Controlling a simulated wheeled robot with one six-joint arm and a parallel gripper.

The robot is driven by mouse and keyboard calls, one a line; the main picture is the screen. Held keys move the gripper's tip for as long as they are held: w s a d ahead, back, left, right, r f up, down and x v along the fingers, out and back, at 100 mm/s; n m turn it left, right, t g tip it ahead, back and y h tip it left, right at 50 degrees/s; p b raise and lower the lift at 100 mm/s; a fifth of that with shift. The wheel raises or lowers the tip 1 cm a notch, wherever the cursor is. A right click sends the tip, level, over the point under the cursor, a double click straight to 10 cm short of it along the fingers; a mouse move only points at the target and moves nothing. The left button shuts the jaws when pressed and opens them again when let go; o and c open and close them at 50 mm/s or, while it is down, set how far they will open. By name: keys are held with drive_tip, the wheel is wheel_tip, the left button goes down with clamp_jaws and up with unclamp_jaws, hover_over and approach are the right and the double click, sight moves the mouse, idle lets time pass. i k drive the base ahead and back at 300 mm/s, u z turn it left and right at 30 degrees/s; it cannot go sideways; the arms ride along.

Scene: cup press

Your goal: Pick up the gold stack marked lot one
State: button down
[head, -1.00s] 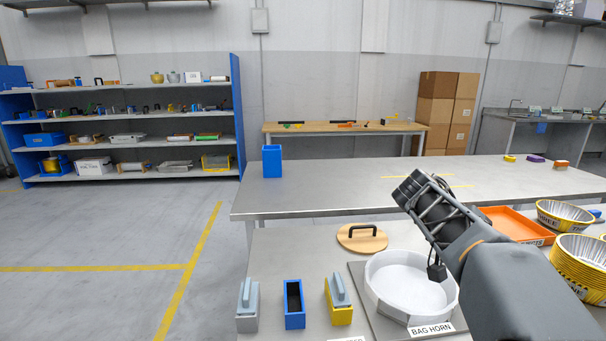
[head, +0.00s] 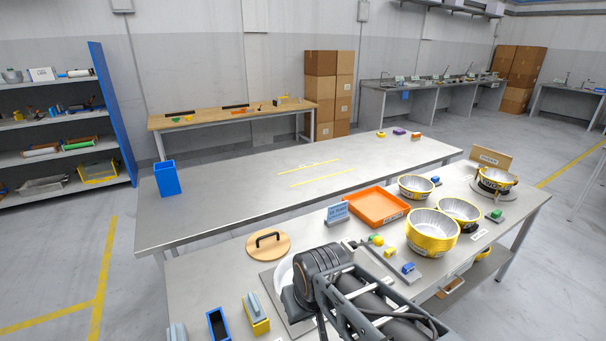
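Gold foil cups with silver insides stand on the right part of the near steel table. The tallest gold stack (head: 430,240) stands nearest. A second gold stack (head: 461,215) is just behind it at right, partly hidden. A shallower gold cup (head: 416,188) stands farther back, and another gold cup (head: 494,182) sits on a round stand at the far right. I cannot read their lot marks. My dark arm end, with my gripper (head: 322,268), is at the lower middle, left of the stacks and apart from them. Its fingers cannot be made out.
An orange tray (head: 377,207) lies left of the cups, with a blue sign (head: 337,213) beside it. Small green, yellow and blue pieces lie nearer. A wooden lid (head: 268,245) and a white round mould (head: 284,272) are at left. The long steel table (head: 240,195) behind is mostly clear.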

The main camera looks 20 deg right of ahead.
sight(430, 232)
drive_tip(key=z, duration=2.75)
drive_tip(key=i, duration=2.8)
drive_tip(key=u, duration=2.9)
